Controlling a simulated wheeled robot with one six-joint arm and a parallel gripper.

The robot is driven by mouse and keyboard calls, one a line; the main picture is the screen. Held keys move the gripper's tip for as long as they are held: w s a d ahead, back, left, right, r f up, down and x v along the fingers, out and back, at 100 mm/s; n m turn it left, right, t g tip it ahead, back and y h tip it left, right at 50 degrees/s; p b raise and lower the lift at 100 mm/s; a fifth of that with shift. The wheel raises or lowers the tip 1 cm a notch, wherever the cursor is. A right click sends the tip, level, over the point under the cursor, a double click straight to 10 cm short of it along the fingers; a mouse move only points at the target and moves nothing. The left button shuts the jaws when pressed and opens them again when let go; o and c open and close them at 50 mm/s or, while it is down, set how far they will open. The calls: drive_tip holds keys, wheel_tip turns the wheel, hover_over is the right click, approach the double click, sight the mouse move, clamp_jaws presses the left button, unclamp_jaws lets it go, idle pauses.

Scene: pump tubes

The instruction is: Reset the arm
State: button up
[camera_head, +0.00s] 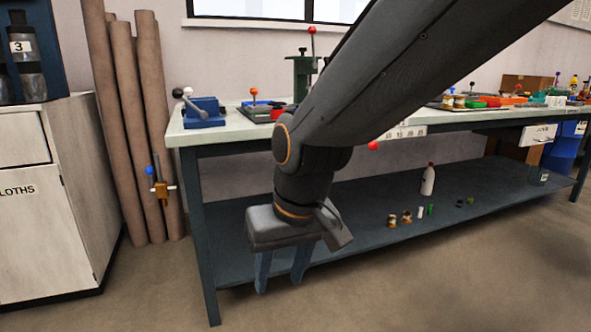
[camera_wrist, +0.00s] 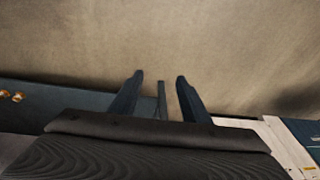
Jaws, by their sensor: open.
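My gripper (camera_head: 281,286) hangs from the dark arm, fingers pointing down, in front of the workbench in the head view. Its two blue-grey fingers are apart with nothing between them. In the wrist view my gripper (camera_wrist: 158,78) also shows open and empty, above the bare floor (camera_wrist: 230,40). A thin dark bar, likely a bench leg (camera_wrist: 161,100), shows between the fingers in that view. The arm hides part of the workbench (camera_head: 228,134) and its lower shelf (camera_head: 355,228).
A white cabinet (camera_head: 45,215) marked with a cloths label stands at the left. Tall brown rolls (camera_head: 126,130) lean on the wall beside it. A white bottle (camera_head: 428,180) and small items stand on the lower shelf. The bench top holds a blue vise (camera_head: 203,112). Floor in front is clear.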

drive_tip(key=s+d+n+g, duration=0.1)
drive_tip(key=s+n+g, duration=0.1)
drive_tip(key=s, duration=1.3)
drive_tip(key=d+r+m+p, duration=0.2)
drive_tip(key=d+r+p, duration=0.5)
drive_tip(key=p, duration=0.6)
drive_tip(key=d+r+m+h+p, duration=0.1)
drive_tip(key=d+r+m+p, duration=0.1)
drive_tip(key=d+r+p, duration=0.5)
drive_tip(key=d+r+m+h+p, duration=0.1)
drive_tip(key=d+r+p, duration=0.6)
drive_tip(key=r+p, duration=0.7)
drive_tip(key=shift+w+r+m+p, duration=0.25)
drive_tip(key=shift+m+p, duration=0.65)
drive_tip(key=shift+p, duration=1.55)
